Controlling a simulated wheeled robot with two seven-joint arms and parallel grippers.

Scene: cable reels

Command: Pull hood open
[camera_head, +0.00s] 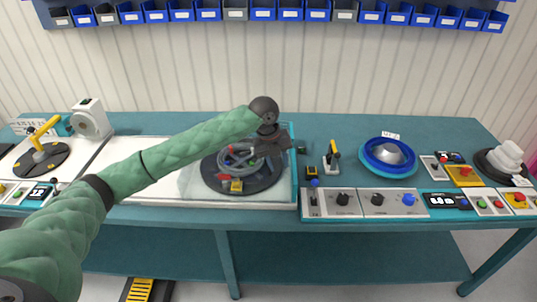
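A clear hood (293,172) with faint teal edges stands on the bench around a dark turntable (262,181) that carries a grey coil of cable (236,158). My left arm comes in from the left across the bench. Its dark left gripper (273,147) points down at the hood's upper right part, over the turntable. It is small and dark here, so I cannot tell whether its fingers are open or shut, or whether they touch the hood. My arm hides part of the hood's left and back. My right gripper is not in view.
A control panel (378,204) with knobs runs along the front right edge. A blue reel (390,155), a yellow-handled lever (333,158) and a white stacked cone (506,157) stand to the right. A yellow-handled device (40,150) is at left. Blue bins (291,10) hang above.

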